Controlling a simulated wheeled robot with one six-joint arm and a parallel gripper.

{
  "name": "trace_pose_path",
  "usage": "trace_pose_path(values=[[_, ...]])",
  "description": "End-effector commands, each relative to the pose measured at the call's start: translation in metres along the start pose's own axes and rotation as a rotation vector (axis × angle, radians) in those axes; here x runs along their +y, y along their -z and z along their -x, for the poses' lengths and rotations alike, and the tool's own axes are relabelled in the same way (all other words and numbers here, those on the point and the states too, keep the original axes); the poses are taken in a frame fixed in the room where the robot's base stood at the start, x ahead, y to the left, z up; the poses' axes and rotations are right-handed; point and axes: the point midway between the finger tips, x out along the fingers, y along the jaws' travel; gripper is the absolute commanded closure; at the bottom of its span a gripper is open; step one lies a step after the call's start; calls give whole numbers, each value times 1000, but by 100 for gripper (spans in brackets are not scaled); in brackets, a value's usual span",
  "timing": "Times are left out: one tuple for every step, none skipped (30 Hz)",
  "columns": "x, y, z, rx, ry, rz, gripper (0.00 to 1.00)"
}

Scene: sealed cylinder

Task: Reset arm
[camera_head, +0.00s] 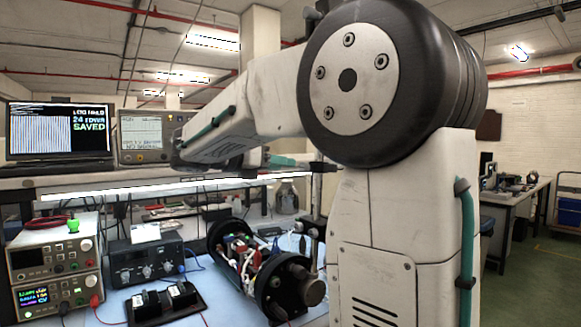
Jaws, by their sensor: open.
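My white arm fills the middle and right of the head view, with a large dark joint (348,80) near the top. From that joint a white link (240,110) reaches left over the bench and ends in front of the shelf instruments. My gripper cannot be made out; the arm's far end is hidden or too small to tell. An opened cylinder (262,270) with black end rings and wires and coloured parts inside lies on the blue bench mat (222,308), below and apart from the raised link.
A laptop (60,130) reading "24 rows SAVED" and an instrument (142,135) stand on the shelf. Stacked power supplies (55,265), a dark meter box (146,262) and a black tray (165,303) stand left of the cylinder. Green floor (540,280) is open at right.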

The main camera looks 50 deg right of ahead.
Motion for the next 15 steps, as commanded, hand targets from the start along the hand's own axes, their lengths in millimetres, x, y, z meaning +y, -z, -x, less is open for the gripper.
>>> trace_pose_path(values=[[1, 0, 7, 0, -3, 0, 53], [0, 0, 10, 0, -2, 0, 53], [0, 0, 12, 0, -1, 0, 53], [0, 0, 14, 0, -1, 0, 53], [0, 0, 15, 0, -1, 0, 53], [0, 0, 16, 0, -1, 0, 53], [0, 0, 16, 0, 0, 0, 53], [0, 0, 17, 0, 0, 0, 53], [0, 0, 17, 0, 0, 0, 53], [0, 0, 16, 0, 0, 0, 53], [0, 0, 16, 0, 0, 0, 53], [0, 0, 16, 0, 0, 0, 53], [0, 0, 16, 0, 0, 0, 53], [0, 0, 16, 0, 0, 0, 53], [0, 0, 16, 0, 0, 0, 53]])
